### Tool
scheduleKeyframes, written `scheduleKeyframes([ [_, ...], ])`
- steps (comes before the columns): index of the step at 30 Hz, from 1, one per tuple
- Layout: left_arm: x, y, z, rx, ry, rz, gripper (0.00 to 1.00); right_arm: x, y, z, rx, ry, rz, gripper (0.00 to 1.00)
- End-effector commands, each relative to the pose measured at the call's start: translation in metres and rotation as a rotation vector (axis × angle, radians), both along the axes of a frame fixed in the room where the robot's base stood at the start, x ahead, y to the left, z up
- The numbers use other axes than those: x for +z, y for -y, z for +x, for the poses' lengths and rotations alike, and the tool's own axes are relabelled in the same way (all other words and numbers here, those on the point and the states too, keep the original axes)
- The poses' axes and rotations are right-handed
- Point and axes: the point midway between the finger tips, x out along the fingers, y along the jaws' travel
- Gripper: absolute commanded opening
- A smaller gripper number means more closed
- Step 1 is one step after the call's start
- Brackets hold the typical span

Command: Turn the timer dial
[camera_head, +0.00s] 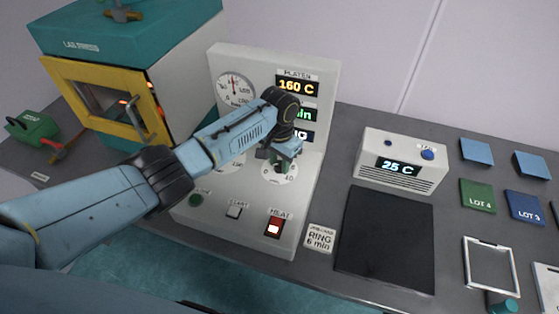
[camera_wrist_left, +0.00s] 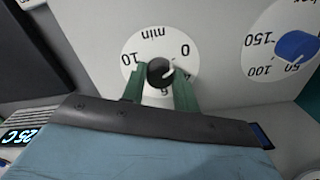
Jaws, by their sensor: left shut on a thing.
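My right gripper is not in view.
The control panel (camera_head: 255,225) carries a lit 160 C display (camera_head: 297,86), a gauge (camera_head: 235,88) and a red HEAT switch (camera_head: 275,227). A blue knob (camera_wrist_left: 296,46) sits beside the timer disc. A teal and yellow oven (camera_head: 100,90) stands left; a 25 C box (camera_head: 400,160) and black mat (camera_head: 385,238) lie right.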

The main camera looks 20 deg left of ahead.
Motion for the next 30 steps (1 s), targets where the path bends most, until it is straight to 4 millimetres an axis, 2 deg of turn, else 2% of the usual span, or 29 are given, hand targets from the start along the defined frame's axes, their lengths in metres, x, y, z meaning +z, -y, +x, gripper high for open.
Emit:
scheduleKeyframes([
  [11,0.001,0.000,0.000,-0.130,-0.002,0.000,0.07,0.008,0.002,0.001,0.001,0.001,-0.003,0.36],
  [30,0.001,0.000,0.000,-0.714,-0.001,-0.001,0.07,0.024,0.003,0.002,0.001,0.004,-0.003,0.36],
])
